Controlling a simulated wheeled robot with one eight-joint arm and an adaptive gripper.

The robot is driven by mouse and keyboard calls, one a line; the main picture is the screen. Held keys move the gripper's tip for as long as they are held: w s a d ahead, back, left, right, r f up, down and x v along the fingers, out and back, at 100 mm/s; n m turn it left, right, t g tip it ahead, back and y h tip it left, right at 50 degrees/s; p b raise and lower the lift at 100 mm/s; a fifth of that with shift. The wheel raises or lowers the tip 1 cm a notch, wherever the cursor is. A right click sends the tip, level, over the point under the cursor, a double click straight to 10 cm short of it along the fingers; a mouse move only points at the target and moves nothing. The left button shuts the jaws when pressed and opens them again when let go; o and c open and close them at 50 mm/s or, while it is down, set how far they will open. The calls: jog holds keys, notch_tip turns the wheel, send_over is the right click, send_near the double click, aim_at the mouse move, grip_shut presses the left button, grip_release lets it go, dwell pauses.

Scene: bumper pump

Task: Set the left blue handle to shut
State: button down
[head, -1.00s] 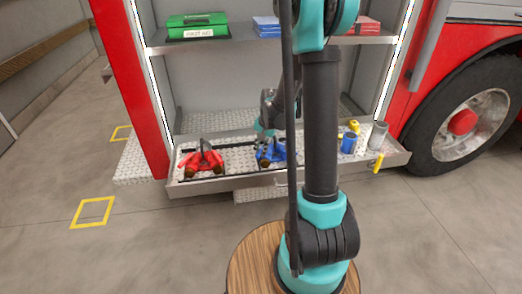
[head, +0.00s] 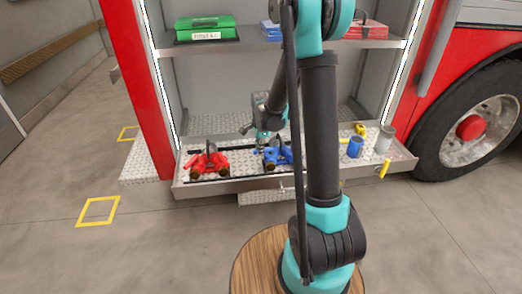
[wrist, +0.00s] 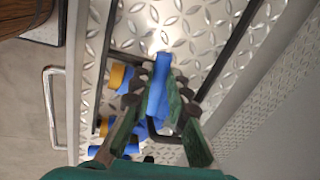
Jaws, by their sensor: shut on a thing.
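The blue fitting (head: 284,156) with blue handles sits on the tread-plate tray, partly hidden behind my arm. In the wrist view its blue body (wrist: 133,92) and brass-coloured ends show left of my fingers. My gripper (head: 262,142) reaches down to the fitting's left side. In the wrist view my gripper (wrist: 161,98) has its two green fingers on either side of a blue handle (wrist: 160,72), closed on it. The handle's end sticks out beyond the fingertips. Its lower part and pivot are hidden by the fingers.
A red fitting (head: 208,161) stands to the left on the tray (head: 235,185). A blue cup-like part (head: 355,147), a grey cylinder (head: 384,139) and yellow pieces are at the right. A shelf (head: 250,45) with cases hangs above.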

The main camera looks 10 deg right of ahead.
jog(key=shift+w+m, duration=0.4)
jog(key=shift+m, duration=0.4)
jog(key=c, duration=1.5)
grip_release()
jog(key=shift+o, duration=0.2)
notch_tip(320, 180, up, 12)
jog(key=s, duration=0.2)
jog(key=shift+a, duration=0.15)
jog(key=shift+s+f, duration=0.15)
